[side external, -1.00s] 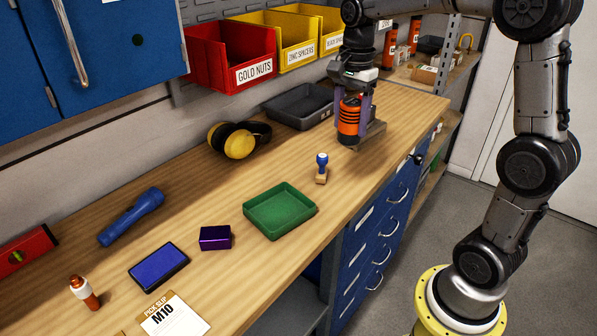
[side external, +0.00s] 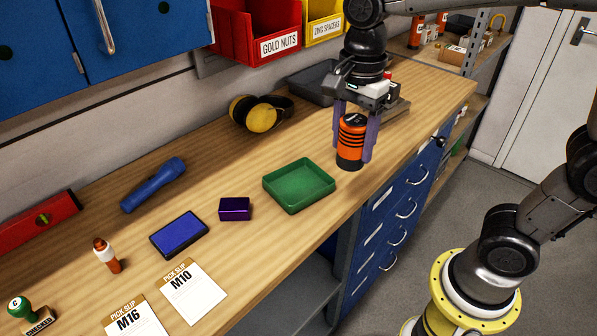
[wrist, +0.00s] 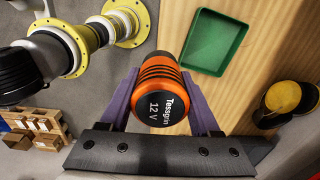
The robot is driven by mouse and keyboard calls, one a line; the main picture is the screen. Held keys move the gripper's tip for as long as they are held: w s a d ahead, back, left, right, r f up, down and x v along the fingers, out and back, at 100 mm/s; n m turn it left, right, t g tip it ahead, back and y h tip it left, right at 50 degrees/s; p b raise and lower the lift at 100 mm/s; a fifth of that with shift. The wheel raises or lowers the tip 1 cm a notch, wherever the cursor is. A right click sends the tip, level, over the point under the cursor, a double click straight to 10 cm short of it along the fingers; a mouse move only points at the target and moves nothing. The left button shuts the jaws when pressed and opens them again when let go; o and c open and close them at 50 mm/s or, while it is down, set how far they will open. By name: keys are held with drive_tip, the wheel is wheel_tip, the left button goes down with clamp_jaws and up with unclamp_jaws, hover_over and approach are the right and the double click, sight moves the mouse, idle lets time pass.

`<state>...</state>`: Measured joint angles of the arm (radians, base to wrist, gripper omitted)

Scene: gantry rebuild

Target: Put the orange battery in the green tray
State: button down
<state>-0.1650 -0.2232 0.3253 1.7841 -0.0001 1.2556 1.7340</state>
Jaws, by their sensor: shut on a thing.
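The orange battery (side external: 351,138), with black bands and a dark end, is upright between the purple fingers of my gripper (side external: 354,142). My gripper is shut on it. In the wrist view the battery (wrist: 164,88) shows its black end, marked "Tessgin 12 V", between both fingers (wrist: 161,100). The green tray (side external: 299,186) is empty and lies on the bench just left of and nearer than the battery. In the wrist view the tray (wrist: 214,42) is above and right of the battery. The gap under the battery is hard to judge.
A purple box (side external: 235,209) and a blue pad (side external: 179,235) lie left of the tray. Yellow ear defenders (side external: 262,114) and a dark grey tray (side external: 312,83) are behind. A grey block (side external: 391,108) stands behind my gripper. The bench's front edge is close on the right.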

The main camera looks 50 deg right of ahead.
drive_tip(key=w+f, duration=0.2)
drive_tip(key=w, duration=0.1)
drive_tip(key=w+a+f, duration=0.1)
drive_tip(key=w+f, duration=0.2)
drive_tip(key=w, duration=0.1)
drive_tip(key=w+f, duration=0.3)
drive_tip(key=shift+w+a, duration=0.35)
drive_tip(key=shift+w+f, duration=0.15)
drive_tip(key=shift+f, duration=0.8)
drive_tip(key=shift+w+f, duration=0.1)
drive_tip(key=shift+f, duration=0.8)
drive_tip(key=shift+c, duration=0.6)
unclamp_jaws()
drive_tip(key=shift+f, duration=0.2)
